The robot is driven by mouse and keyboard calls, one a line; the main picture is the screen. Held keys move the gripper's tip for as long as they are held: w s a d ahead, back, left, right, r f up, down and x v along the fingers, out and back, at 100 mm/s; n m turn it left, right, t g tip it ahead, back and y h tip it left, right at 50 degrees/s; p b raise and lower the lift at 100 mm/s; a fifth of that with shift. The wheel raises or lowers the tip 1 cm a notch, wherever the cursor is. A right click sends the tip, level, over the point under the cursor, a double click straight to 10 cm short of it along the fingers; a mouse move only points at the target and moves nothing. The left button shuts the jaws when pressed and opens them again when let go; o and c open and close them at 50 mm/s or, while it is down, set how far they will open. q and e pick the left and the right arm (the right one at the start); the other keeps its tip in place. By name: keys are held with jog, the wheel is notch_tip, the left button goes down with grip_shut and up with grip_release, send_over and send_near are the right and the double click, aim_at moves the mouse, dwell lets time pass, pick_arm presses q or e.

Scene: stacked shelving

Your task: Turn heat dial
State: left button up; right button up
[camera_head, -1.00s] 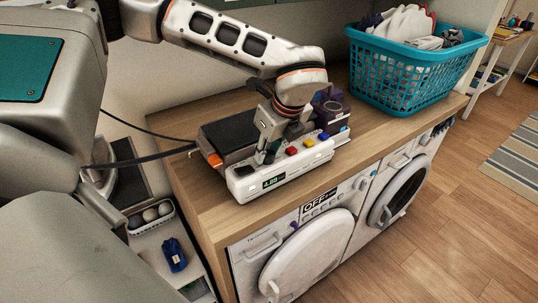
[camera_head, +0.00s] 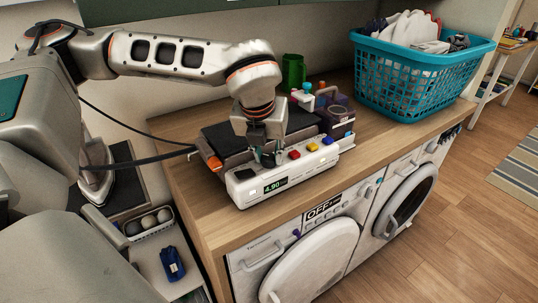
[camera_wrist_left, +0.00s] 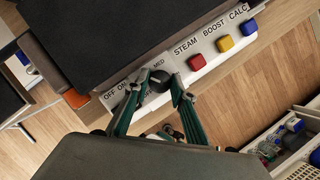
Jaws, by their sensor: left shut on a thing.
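The steam iron station (camera_head: 285,175) stands on the wooden counter, with a white front panel and a dark top. In the left wrist view, the black heat dial (camera_wrist_left: 158,82) sits on the panel (camera_wrist_left: 215,48) beside the "MED" mark. My left gripper (camera_head: 268,158) points down at the panel. In the wrist view its two green-grey fingers (camera_wrist_left: 158,88) are shut on the dial, one on each side. In the head view the gripper mostly hides the dial. My right gripper is not in view.
Red (camera_head: 294,154), yellow (camera_head: 312,147) and blue (camera_head: 327,141) buttons are right of the dial. A teal laundry basket (camera_head: 420,80) and green cup (camera_head: 293,71) stand behind. Washing machines are below the counter.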

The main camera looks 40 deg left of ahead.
pick_arm(q)
jog(key=shift+m, duration=0.6)
jog(key=o, duration=1.1)
jog(key=a+v, duration=0.1)
jog(key=v, duration=0.7)
jog(key=shift+d, duration=0.35)
